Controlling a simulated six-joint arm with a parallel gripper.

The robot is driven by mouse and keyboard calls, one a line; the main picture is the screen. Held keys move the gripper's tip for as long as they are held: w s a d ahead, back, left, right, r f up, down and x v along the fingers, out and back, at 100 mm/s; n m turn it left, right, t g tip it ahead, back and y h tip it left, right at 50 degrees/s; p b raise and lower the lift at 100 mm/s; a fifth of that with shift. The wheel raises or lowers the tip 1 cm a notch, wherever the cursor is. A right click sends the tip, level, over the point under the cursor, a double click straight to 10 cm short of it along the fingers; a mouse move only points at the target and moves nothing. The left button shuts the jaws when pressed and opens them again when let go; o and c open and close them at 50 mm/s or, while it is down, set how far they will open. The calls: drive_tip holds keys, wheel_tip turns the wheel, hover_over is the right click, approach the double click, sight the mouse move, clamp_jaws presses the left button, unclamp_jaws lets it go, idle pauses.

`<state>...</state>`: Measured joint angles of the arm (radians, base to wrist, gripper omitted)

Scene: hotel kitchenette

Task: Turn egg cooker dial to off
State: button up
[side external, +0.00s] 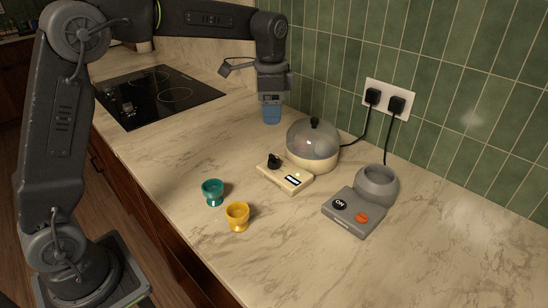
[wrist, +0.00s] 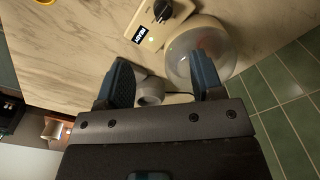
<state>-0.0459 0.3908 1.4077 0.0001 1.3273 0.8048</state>
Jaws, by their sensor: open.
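The egg cooker (side external: 306,160) has a cream base, a clear dome lid with a black knob, and a cream control box (side external: 291,181) in front. Its black dial (side external: 274,161) stands on the box near the left end, beside a small display. In the wrist view the dome (wrist: 198,48), the box (wrist: 147,36) and the dial (wrist: 162,11) show at the top. My gripper (side external: 272,114), with blue fingertips, is beyond and left of the cooker, apart from the dial. In the wrist view my gripper (wrist: 163,80) is open and empty. The dial's exact setting is hard to read.
A grey appliance (side external: 341,211) with an ON button and an orange button stands right of the cooker. Teal (side external: 212,192) and yellow (side external: 237,216) egg cups stand at the front left. Cords run to a wall outlet (side external: 390,99). A cooktop (side external: 160,97) lies at the back left.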

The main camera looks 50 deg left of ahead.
sight(274, 156)
drive_tip(key=f, duration=1.4)
drive_tip(key=shift+w+f, duration=0.2)
drive_tip(key=shift+w, duration=0.2)
drive_tip(key=c, duration=0.9)
